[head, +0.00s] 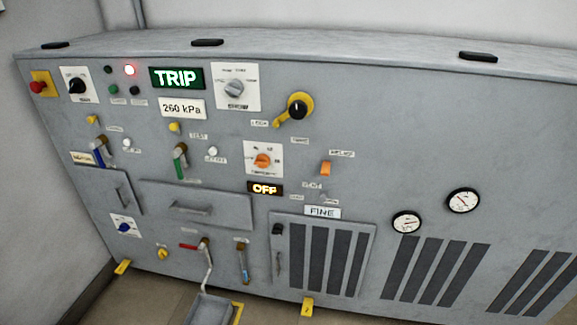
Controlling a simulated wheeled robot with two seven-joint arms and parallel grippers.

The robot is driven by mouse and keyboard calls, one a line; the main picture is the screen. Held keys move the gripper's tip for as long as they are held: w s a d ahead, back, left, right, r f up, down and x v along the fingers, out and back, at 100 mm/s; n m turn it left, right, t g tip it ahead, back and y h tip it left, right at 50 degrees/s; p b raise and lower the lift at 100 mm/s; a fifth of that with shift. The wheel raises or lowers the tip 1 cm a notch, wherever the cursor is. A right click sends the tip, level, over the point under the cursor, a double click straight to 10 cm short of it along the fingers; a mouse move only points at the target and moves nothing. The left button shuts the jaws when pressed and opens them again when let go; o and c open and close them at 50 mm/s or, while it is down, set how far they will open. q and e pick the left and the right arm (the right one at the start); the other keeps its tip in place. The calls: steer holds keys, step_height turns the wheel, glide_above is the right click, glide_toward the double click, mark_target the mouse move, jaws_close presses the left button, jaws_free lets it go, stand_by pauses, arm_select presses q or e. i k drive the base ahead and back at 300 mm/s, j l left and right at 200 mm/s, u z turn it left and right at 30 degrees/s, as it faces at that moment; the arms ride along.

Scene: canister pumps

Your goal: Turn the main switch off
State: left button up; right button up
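The grey control cabinet (420,140) fills the view. No label that I can read names the main switch. One rotary switch (297,107) has a black knob on a yellow piece, with a yellow lever slanting down to the left. Another rotary switch (77,87) has a black knob on a white plate at the upper left. A grey rotary knob (235,88) sits on a white plate right of the lit green TRIP display (176,77). An orange rotary knob (263,160) sits above a lit OFF display (265,189). Neither of my grippers is in view.
Several levers, a drawer (195,208) and a slatted door (330,258) are lower down. A grey tray (209,309) lies on the floor. Two gauges (463,199) are at right.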

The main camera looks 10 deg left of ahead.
mark_target(77, 85)
steer(key=u, duration=1.6)
